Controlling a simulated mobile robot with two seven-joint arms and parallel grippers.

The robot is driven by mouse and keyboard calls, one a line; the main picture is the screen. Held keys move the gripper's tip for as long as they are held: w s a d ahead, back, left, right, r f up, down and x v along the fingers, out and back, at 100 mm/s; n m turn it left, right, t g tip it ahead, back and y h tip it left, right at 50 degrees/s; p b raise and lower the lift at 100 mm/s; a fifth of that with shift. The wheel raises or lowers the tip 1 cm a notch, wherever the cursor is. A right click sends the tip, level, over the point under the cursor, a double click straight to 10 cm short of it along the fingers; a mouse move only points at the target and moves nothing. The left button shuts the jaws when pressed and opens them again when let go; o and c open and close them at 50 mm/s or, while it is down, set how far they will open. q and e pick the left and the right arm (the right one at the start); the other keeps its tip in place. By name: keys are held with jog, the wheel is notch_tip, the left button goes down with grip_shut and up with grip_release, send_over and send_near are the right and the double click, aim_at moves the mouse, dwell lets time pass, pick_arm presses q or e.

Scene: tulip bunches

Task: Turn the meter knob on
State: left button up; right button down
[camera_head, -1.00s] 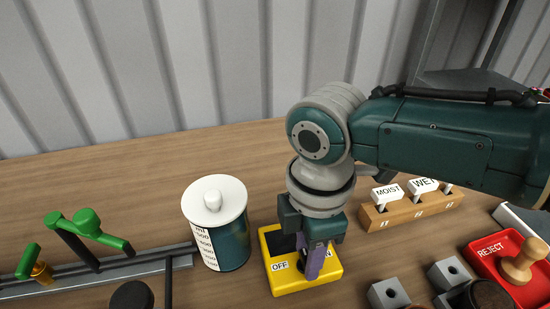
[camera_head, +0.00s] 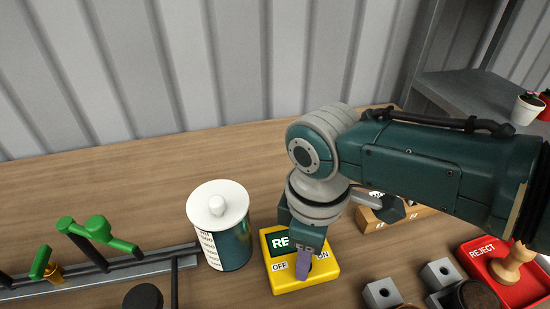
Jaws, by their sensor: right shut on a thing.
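The yellow meter box (camera_head: 290,285) sits on the wooden table at lower centre. It has OFF and ON labels on its face, and its screen (camera_head: 278,242) shows green with the letters "RE"; the rest is covered by my gripper. My right gripper (camera_head: 304,266) points down onto the meter between the two labels, with a purple part at its tip. It is shut on the meter knob, which is mostly hidden behind it. My left gripper is not in view.
A white-lidded canister (camera_head: 217,222) stands just left of the meter. A grey rail with green-handled parts (camera_head: 97,232) lies further left. Grey blocks (camera_head: 382,293) and a red REJECT tray (camera_head: 480,262) are at right. The table behind the canister is clear.

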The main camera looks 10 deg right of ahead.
dwell(0.3)
jog(key=shift+c, duration=2.4)
grip_release()
notch_tip(320, 180, up, 10)
jog(key=p, duration=0.4)
